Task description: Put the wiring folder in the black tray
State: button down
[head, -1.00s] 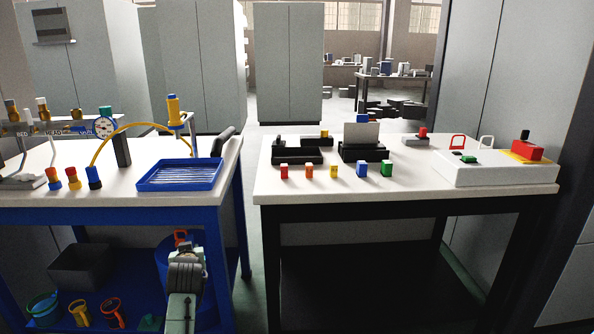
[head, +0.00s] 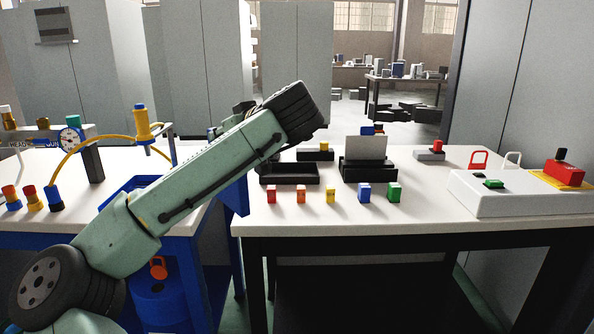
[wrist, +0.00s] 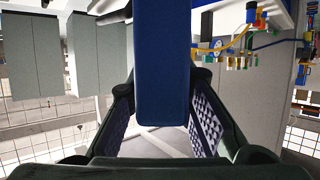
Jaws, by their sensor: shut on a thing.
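My gripper (wrist: 162,92) is shut on a blue slab, the wiring folder (wrist: 161,60), which stands edge-on between the two finger pads in the wrist view. In the head view my arm reaches up across the left of the picture and hides the gripper. A blue corner (head: 236,196), seemingly of the folder, shows below the arm near the left edge of the light-topped table. The black tray (head: 290,179) is a shallow open tray on that table, just right of and below my wrist. It looks empty.
A black stand (head: 368,174) with a grey panel is right of the tray. Several coloured blocks (head: 330,195) line the front. A white box (head: 510,202) with controls is at the right. The blue tray (head: 120,192) on the left bench is partly hidden by my arm.

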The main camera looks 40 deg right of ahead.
aim_at(290, 173)
jog(key=i+l, duration=0.15)
jog(key=l, duration=0.2)
jog(key=i+l, duration=0.15)
jog(key=l, duration=0.15)
jog(key=i+l, duration=0.15)
jog(key=l, duration=0.2)
jog(key=i+l, duration=0.15)
jog(key=l, duration=0.2)
jog(key=i+l, duration=0.1)
jog(key=l, duration=0.2)
